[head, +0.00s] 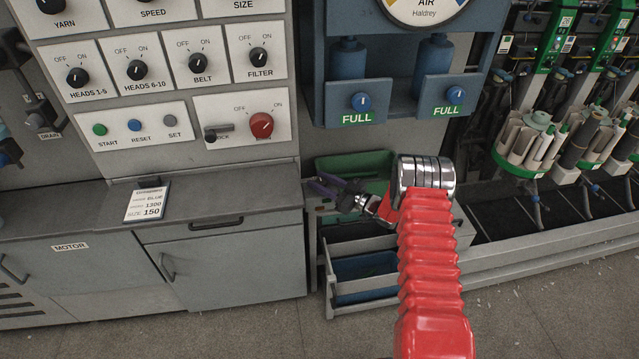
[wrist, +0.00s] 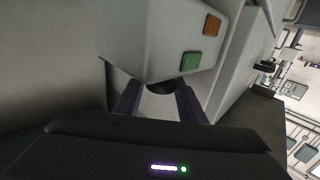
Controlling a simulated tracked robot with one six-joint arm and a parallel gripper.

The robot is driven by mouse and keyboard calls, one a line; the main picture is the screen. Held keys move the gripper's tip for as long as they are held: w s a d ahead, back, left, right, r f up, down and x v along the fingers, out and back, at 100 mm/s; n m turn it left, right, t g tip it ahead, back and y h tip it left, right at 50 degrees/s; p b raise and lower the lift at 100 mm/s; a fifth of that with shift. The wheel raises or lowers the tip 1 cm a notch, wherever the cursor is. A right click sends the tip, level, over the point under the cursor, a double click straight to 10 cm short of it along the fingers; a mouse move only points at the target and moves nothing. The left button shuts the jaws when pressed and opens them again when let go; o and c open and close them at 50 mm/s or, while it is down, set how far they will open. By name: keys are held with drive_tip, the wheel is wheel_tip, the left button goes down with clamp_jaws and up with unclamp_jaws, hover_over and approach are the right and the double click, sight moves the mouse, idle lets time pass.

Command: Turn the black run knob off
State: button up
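No label reading RUN can be made out, so I cannot tell for certain which knob is the black run knob. In the wrist view, a dark round part (wrist: 161,87) shows at the edge of a grey box (wrist: 150,40), between my fingertips. Whether they touch it is unclear. The box carries an orange button (wrist: 212,25) and a green button (wrist: 190,62). My gripper (head: 318,182) has two dark purple fingers, spread apart, pointing left below the panel in the head view; its fingers also show in the wrist view (wrist: 159,101).
Several black knobs, including the belt knob (head: 196,62) and filter knob (head: 258,57), sit on the upper-left panel above a red knob (head: 261,125). A grey counter (head: 230,210) with a card (head: 147,201) is left of my gripper. An open drawer (head: 350,305) is below it.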

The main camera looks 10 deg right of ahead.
drive_tip(key=shift+o, duration=1.4)
drive_tip(key=shift+f, duration=0.1)
drive_tip(key=v, duration=1.4)
